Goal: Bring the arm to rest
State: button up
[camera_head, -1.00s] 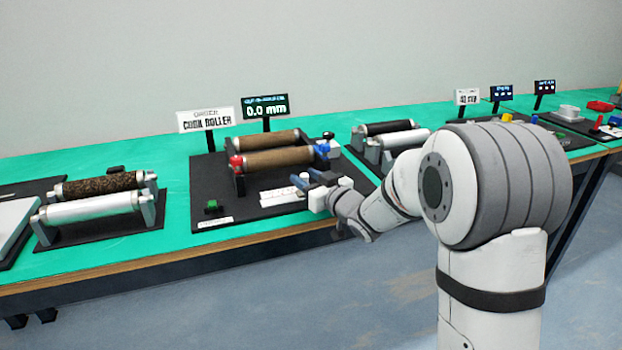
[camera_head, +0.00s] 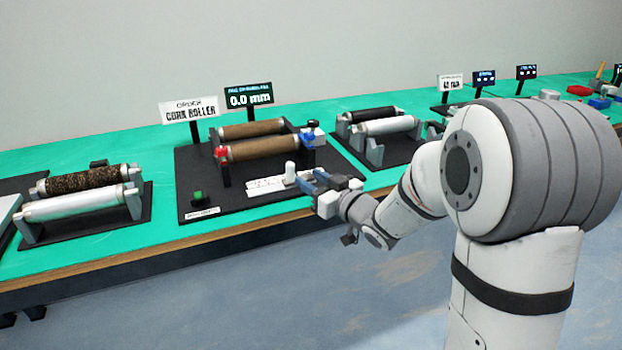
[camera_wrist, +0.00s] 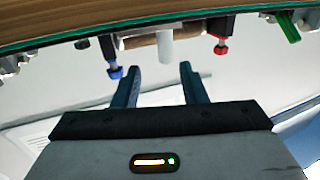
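My gripper (camera_head: 312,180) is at the front edge of the bench, just in front of the cork roller station. Its two blue fingers are apart and nothing shows between them; they also stand apart in the wrist view (camera_wrist: 160,82). Beyond them in the wrist view are a white peg (camera_wrist: 166,48), a blue knob (camera_wrist: 115,72) and a red knob (camera_wrist: 221,48). My arm reaches in from the right of the head view.
The black station base (camera_head: 230,208) carries two brown rollers (camera_head: 262,147), a green button (camera_head: 198,197) and a 0.0 mm display (camera_head: 248,96). Roller stands (camera_head: 80,206) (camera_head: 388,127) flank it on the green bench. The floor in front (camera_head: 300,300) is clear.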

jog(key=shift+d+r+h+p, duration=0.25)
jog(key=shift+r+h+p, duration=0.05)
jog(key=shift+r+p, duration=0.1)
jog(key=s+d+r+m+g+h+p, duration=0.1)
jog(key=s+d+r+m+h+p, duration=0.3)
jog(key=d, duration=0.3)
jog(key=s+d+r+m+g+h+p, duration=0.1)
jog(key=s+d+r+m+h+p, duration=0.15)
jog(key=d+r+h+p, duration=0.35)
jog(key=s+d+r+m+g+p, duration=0.1)
jog(key=s+g+p, duration=0.3)
jog(key=s, duration=0.7)
jog(key=s+d+r+m+g+h+p, duration=0.1)
jog(key=s+d+r+g+p, duration=0.1)
jog(key=s, duration=1)
jog(key=d+g+p, duration=0.1)
jog(key=g+p, duration=0.1)
jog(key=p, duration=0.1)
jog(key=shift+r+g+h+p, duration=0.3)
jog(key=shift+r, duration=0.1)
